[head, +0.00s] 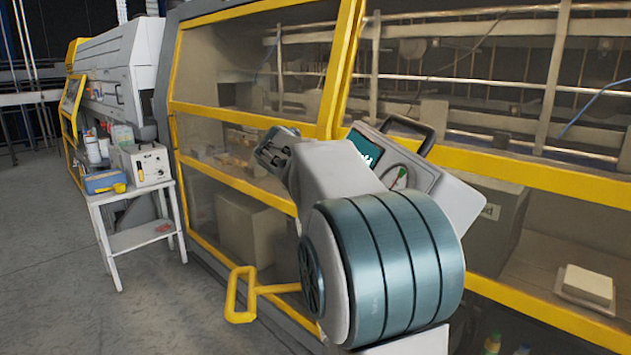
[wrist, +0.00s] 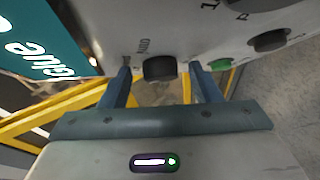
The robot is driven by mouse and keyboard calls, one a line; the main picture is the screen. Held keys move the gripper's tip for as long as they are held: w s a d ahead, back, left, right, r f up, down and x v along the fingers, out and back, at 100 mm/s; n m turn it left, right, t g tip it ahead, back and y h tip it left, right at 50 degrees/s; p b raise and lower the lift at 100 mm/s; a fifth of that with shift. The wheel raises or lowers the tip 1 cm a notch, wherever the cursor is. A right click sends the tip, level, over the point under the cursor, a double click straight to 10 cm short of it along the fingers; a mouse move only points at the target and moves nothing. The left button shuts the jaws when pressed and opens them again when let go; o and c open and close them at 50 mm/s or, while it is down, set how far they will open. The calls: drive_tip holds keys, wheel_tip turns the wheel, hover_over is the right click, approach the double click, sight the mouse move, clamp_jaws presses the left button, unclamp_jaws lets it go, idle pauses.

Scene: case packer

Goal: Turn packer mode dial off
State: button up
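In the wrist view a black dial (wrist: 159,69) sits on the grey control box (wrist: 205,40), with small lettering, perhaps AUTO, beside it. My gripper (wrist: 160,67) is open, its two blue fingers on either side of this dial with a gap to each. I cannot tell whether this is the mode dial, nor read its setting. In the head view my gripper (head: 272,150) is at the left of the box (head: 455,200), in front of the packer's guard. My arm hides much of the box and the dial there.
In the wrist view a green button (wrist: 219,65) and other black knobs (wrist: 270,40) sit right of the dial. A teal screen (head: 365,150) and a gauge (head: 398,178) are on the box. A yellow handle (head: 240,295) juts out below.

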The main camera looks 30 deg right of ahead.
drive_tip(key=shift+a+r, duration=0.1)
drive_tip(key=shift+a, duration=0.1)
drive_tip(key=b+v, duration=0.2)
drive_tip(key=v, duration=1.1)
drive_tip(key=shift+s+a, duration=0.2)
drive_tip(key=shift+s, duration=0.05)
drive_tip(key=shift+r, duration=0.1)
